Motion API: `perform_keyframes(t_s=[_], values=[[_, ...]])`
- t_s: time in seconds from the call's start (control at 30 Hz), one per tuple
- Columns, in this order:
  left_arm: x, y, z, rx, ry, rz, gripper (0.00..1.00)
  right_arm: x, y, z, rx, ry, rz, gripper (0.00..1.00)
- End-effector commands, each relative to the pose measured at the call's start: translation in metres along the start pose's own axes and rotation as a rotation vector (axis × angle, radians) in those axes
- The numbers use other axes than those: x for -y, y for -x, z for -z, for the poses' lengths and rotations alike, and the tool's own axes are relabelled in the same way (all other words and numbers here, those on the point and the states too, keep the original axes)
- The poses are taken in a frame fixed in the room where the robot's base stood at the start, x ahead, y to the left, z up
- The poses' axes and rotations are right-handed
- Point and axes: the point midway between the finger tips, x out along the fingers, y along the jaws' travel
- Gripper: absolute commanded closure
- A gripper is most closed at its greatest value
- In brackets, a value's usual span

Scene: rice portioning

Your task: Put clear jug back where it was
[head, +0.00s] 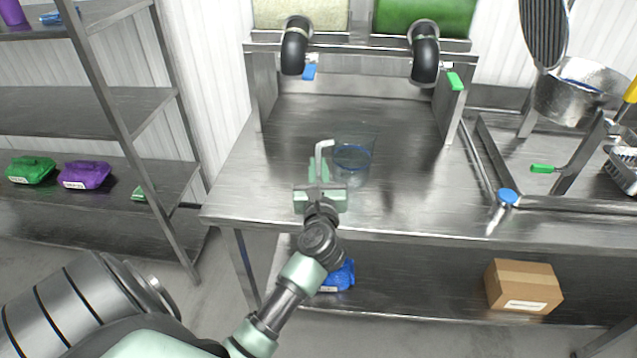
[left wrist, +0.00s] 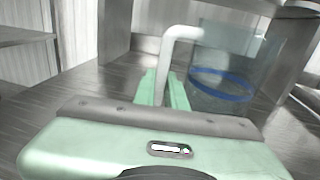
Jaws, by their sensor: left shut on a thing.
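The clear jug (head: 354,156) is see-through with a blue band and a whitish handle. It is at the steel table (head: 255,185), in front of the dispenser stand; I cannot tell whether its base touches the table. My left gripper (head: 320,172) is shut on the jug's handle, at the jug's left side. In the left wrist view the jug (left wrist: 222,85) looks upright, and the green fingers of the left gripper (left wrist: 163,90) close around the lower part of its handle. My right gripper is not in view.
Two black spouts, with a blue lever (head: 309,72) and a green lever (head: 455,81), hang above the table's back. A sink (head: 500,150) with a metal pot (head: 580,95) is at right. A cardboard box (head: 523,286) sits on the lower shelf. The table right of the jug is clear.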

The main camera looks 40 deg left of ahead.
Motion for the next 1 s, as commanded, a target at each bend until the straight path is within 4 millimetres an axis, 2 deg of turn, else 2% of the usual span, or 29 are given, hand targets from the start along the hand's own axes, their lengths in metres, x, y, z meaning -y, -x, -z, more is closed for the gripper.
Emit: perform_keyframes(t_s=[0.27,0.7,0.73,0.8,1.0], values=[[0.000,0.000,0.040,-0.002,-0.003,0.001,1.00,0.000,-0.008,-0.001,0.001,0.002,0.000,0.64],[0.000,-0.001,0.047,0.000,0.000,0.001,1.00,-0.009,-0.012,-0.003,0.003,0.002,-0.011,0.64],[0.000,-0.001,0.047,-0.001,0.000,0.001,0.85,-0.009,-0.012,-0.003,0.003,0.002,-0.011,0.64],[0.000,-0.001,0.046,-0.001,-0.001,0.001,0.66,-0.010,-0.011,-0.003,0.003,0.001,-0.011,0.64],[0.000,-0.001,0.046,-0.001,-0.001,0.001,0.66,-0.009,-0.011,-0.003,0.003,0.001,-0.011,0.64]])
